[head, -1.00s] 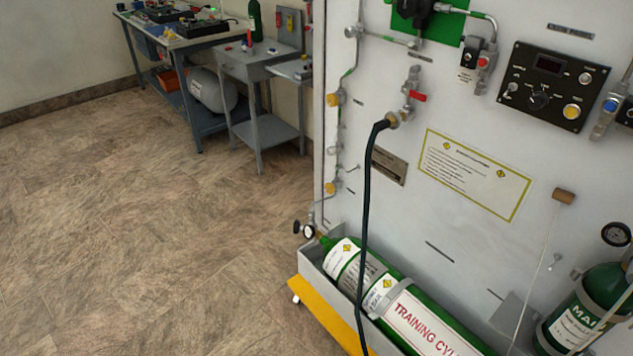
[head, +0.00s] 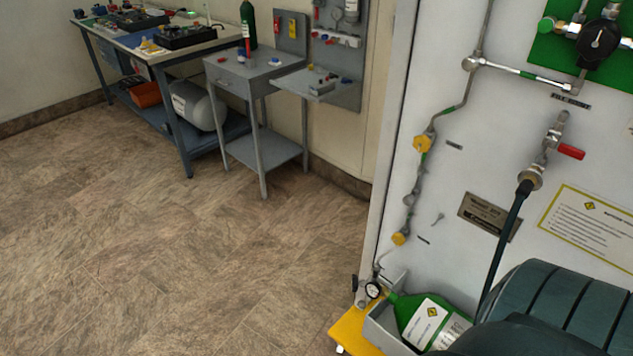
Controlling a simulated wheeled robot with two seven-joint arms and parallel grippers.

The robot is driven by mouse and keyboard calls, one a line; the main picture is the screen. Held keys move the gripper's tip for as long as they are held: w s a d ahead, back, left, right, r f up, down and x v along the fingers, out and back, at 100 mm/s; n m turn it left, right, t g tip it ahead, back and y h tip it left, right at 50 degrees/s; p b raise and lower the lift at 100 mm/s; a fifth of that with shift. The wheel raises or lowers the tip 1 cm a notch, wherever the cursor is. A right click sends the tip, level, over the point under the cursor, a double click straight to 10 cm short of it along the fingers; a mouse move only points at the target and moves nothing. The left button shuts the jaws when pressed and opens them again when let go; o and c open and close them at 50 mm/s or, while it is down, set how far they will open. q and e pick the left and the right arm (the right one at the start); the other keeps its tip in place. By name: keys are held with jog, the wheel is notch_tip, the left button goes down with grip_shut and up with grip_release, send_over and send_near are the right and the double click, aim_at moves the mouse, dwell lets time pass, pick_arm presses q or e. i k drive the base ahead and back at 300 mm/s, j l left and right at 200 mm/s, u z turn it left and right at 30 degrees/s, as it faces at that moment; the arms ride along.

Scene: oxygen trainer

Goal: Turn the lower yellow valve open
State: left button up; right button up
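The lower yellow valve (head: 399,239) is a small yellow knob low on the pipe along the left edge of the white panel. A similar upper yellow valve (head: 422,144) sits above it on the same pipe. A dark, ribbed part of my own arm fills the lower right corner of the head view. Neither gripper shows, and nothing is seen touching either valve.
The white panel (head: 470,150) carries a red-handled valve (head: 570,152) with a dark hose (head: 503,240). A green cylinder (head: 408,306) with a gauge (head: 373,290) lies in a grey tray at the panel's foot. A grey side table (head: 238,72) and a workbench (head: 150,52) stand behind left. The floor at left is clear.

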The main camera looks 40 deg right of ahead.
aim_at(398, 239)
jog(key=i+j+u, duration=0.1)
jog(key=i, duration=0.95)
jog(key=i+z, duration=0.2)
jog(key=z, duration=0.15)
jog(key=i+j+z, duration=0.1)
jog(key=i+z, duration=0.25)
jog(key=i+j+z, duration=0.1)
jog(key=z, duration=0.25)
jog(key=i+z, duration=0.1)
jog(key=z, duration=0.3)
jog(key=i+j+z, duration=0.1)
jog(key=z, duration=0.3)
jog(key=i+j+z, duration=0.1)
jog(key=z, duration=0.3)
jog(key=j+z, duration=0.15)
jog(key=z, duration=0.25)
jog(key=i+j+z, duration=0.1)
jog(key=z, duration=0.3)
jog(key=i+j+z, duration=0.1)
jog(key=z, duration=0.25)
jog(key=j+z, duration=0.2)
jog(key=z, duration=0.2)
jog(key=i+j+z, duration=0.1)
jog(key=z, duration=0.3)
jog(key=j+z, duration=0.45)
jog(key=i+j, duration=0.05)
jog(key=j, duration=0.05)
